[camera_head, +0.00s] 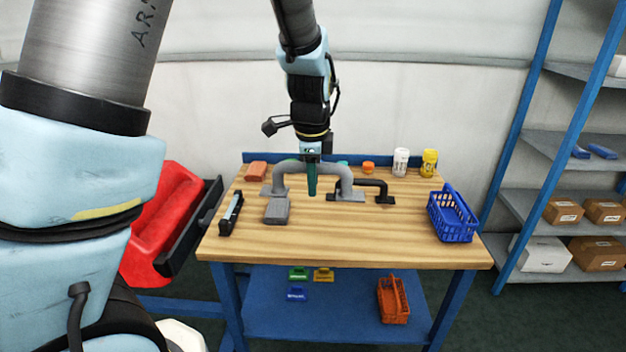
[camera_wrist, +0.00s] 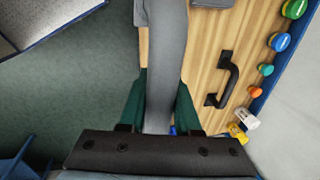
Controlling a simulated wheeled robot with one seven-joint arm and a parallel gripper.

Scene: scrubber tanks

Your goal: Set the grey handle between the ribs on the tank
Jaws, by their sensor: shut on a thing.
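The grey handle (camera_head: 288,170) is an arched bar with flat feet, over the middle of the wooden workbench in the head view. My gripper (camera_head: 312,182) is shut on its bar, with dark green fingers on both sides. The bar (camera_wrist: 166,60) runs up between the fingers in the wrist view. I cannot tell whether its feet touch the bench. A red tank (camera_head: 163,222) with a black side part stands left of the bench, partly behind my arm. Its ribs cannot be made out.
A black handle (camera_head: 375,184) lies just right of the grey one. A grey block (camera_head: 277,211) and a black tool (camera_head: 231,212) lie to the left. A blue basket (camera_head: 453,216) stands at the right. The bench's front middle (camera_head: 350,240) is clear.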

